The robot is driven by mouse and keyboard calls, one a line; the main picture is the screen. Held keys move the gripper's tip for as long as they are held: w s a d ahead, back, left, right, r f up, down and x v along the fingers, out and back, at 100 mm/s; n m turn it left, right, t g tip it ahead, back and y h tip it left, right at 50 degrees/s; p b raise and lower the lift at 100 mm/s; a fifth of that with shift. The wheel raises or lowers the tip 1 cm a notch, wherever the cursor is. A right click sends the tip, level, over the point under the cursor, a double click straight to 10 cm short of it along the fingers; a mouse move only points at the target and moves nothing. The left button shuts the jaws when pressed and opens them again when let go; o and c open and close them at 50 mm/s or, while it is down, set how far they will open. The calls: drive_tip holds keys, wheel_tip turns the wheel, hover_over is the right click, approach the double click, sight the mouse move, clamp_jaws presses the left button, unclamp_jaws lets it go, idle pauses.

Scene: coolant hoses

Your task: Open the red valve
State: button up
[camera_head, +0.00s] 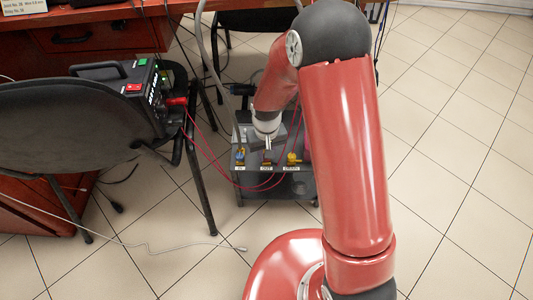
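A small grey cart (242,185) stands on the tiled floor at the middle of the picture. A row of small valves sits along its front top edge, each above a small label. The middle valve (267,158) looks dark red, but it is small and partly shaded. A blue-and-yellow valve (240,154) is to its left and a yellow valve (293,158) to its right. My gripper (268,146) points down just above and behind the middle valve. Its fingers are too small to tell whether they are open or shut, or touching the valve.
Thin red hoses or cables (215,158) loop from a black box (152,85) on a chair (70,125) at left to the cart. A wooden desk (100,35) stands behind. A white cable (165,249) lies on the floor. Floor at right is clear.

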drive_tip(key=n, duration=0.5)
drive_tip(key=shift+n, duration=0.3)
idle(0.4)
drive_tip(key=o, duration=1)
wheel_tip(320, 180, up, 8)
drive_tip(key=shift+f+p, duration=0.1)
drive_tip(key=shift+p, duration=0.25)
